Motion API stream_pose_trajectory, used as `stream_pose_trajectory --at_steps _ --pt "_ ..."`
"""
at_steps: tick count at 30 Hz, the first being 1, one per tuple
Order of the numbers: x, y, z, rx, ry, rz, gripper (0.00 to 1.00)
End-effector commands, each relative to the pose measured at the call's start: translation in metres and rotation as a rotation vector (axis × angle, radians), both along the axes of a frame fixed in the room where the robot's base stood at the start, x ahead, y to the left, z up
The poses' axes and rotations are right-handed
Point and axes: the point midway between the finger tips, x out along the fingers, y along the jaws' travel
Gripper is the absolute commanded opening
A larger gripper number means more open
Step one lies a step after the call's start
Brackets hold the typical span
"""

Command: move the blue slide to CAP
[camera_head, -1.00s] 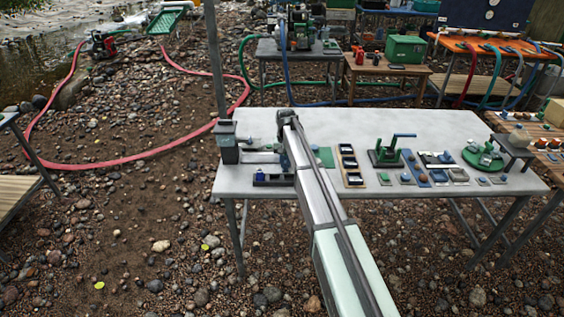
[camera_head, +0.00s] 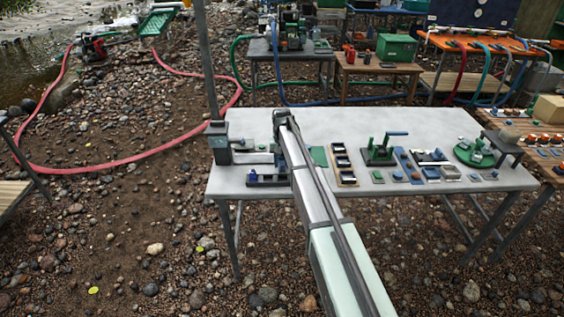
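A small blue piece (camera_head: 253,177), which looks like the slide, sits at the left end of a low dark rail (camera_head: 268,181) near the table's front left. Any CAP label is too small to read. My arm reaches over the table from the front. My gripper (camera_head: 279,160) is at its far end, pointing down just behind and right of the blue piece, close to the rail. The arm hides part of the rail's right side. The fingers are too small and dark to show whether they are open or what they touch.
A grey post with a box (camera_head: 218,140) stands at the grey table's (camera_head: 350,122) left edge. The table's back strip is clear.

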Motion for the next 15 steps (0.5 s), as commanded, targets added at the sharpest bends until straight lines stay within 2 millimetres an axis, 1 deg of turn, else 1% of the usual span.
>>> stream_pose_trajectory --at_steps 8,15 --pt "0.0 0.0 0.003 0.0 0.0 0.0 0.36" --pt "0.0 0.0 0.019 0.0 -0.001 0.0 0.36"
